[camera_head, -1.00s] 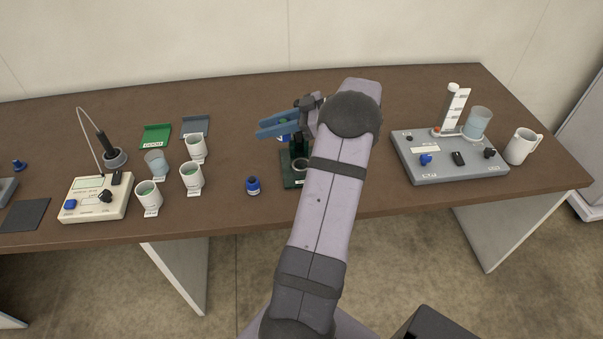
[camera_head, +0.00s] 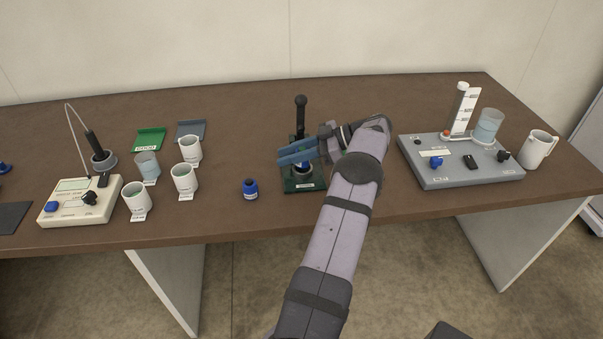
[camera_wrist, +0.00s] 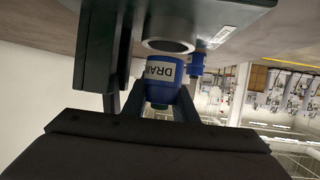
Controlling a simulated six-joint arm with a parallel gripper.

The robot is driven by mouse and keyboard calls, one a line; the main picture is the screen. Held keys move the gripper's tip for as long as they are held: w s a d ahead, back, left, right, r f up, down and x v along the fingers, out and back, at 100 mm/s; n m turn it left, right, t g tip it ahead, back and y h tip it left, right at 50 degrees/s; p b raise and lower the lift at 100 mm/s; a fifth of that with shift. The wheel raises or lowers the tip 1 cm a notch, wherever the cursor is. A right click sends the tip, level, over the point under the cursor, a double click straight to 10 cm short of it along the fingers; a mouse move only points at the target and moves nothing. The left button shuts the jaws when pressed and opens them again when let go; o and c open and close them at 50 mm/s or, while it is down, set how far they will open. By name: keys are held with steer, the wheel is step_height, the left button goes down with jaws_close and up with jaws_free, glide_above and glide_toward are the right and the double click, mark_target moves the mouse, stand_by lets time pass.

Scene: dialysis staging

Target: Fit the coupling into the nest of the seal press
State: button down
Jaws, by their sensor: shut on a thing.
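The seal press (camera_head: 304,184) stands on the table with a dark green base and an upright black lever. Its nest, a metal ring (camera_wrist: 168,46), shows in the wrist view, which looks upside down. My gripper (camera_head: 298,153) is at the press. In the wrist view, my gripper (camera_wrist: 162,108) is shut on a blue coupling (camera_wrist: 160,72) with a label reading "DRAI…". The coupling is beside the ring in the picture, on the gripper's side, and appears outside it. In the head view the fingers mostly hide the coupling, so the exact gap is unclear.
Another blue coupling (camera_head: 250,189) stands left of the press and also shows in the wrist view (camera_wrist: 196,64). White cups (camera_head: 184,182) and a cream meter (camera_head: 80,202) are further left. A grey console (camera_head: 460,172) stands to the right. Table behind the press is clear.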

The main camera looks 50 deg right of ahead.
mark_target(290, 172)
steer(key=shift+f+p, duration=0.35)
steer(key=shift+f, duration=1.15)
steer(key=shift+f, duration=0.2)
steer(key=c, duration=1.7)
jaws_free()
steer(key=shift+r, duration=0.1)
steer(key=shift+r, duration=0.15)
steer(key=shift+b+v, duration=0.5)
steer(key=shift+v, duration=2.1)
steer(key=shift+s+d, duration=0.1)
steer(key=shift+s, duration=0.05)
